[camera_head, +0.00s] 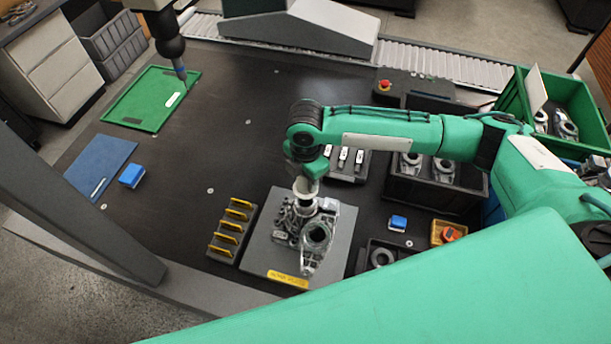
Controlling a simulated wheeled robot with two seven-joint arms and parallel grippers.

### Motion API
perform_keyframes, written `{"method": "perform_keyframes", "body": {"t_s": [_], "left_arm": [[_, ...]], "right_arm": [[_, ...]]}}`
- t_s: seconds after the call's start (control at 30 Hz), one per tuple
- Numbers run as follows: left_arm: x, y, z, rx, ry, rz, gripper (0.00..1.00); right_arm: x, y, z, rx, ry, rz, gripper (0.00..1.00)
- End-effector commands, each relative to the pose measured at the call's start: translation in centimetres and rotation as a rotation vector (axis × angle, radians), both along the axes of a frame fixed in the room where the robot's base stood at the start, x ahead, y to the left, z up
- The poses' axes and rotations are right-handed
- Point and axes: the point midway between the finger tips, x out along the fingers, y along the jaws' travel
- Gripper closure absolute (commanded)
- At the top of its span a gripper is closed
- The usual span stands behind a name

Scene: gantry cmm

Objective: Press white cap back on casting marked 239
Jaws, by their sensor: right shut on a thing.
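A grey metal casting (318,236) with round bores sits on a grey fixture plate (262,256) at the lower middle. A number on it is too small to read. My right gripper (305,184) points down over the back left part of this casting. It is shut on a white round piece, which looks like the white cap (303,190). The cap is at or just above the casting's upright round part; I cannot tell whether they touch. The gripper's fingers are partly hidden by the wrist. My left gripper is not in view.
A rack with yellow pieces (222,250) stands left of the plate. Dark bins with castings (435,190) and a green crate (575,138) are at right. A probe (180,72) hangs over a green tray (130,120). A blue block (398,223) lies right of the plate.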

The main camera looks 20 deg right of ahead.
Motion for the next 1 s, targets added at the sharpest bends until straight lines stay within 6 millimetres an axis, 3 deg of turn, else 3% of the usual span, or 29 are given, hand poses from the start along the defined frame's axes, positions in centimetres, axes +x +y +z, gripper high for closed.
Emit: {"method": "perform_keyframes", "body": {"t_s": [0.3, 0.6, 1.0], "left_arm": [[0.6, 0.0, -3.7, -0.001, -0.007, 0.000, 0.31], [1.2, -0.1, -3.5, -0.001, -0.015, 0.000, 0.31], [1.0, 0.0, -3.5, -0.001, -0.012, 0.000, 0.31]], "right_arm": [[0.0, 0.0, -3.2, -0.001, -0.001, 0.000, 0.85], [0.0, 0.0, -4.8, 0.000, -0.001, -0.002, 0.85], [0.0, 0.0, -4.9, 0.000, -0.001, -0.001, 0.85]]}}
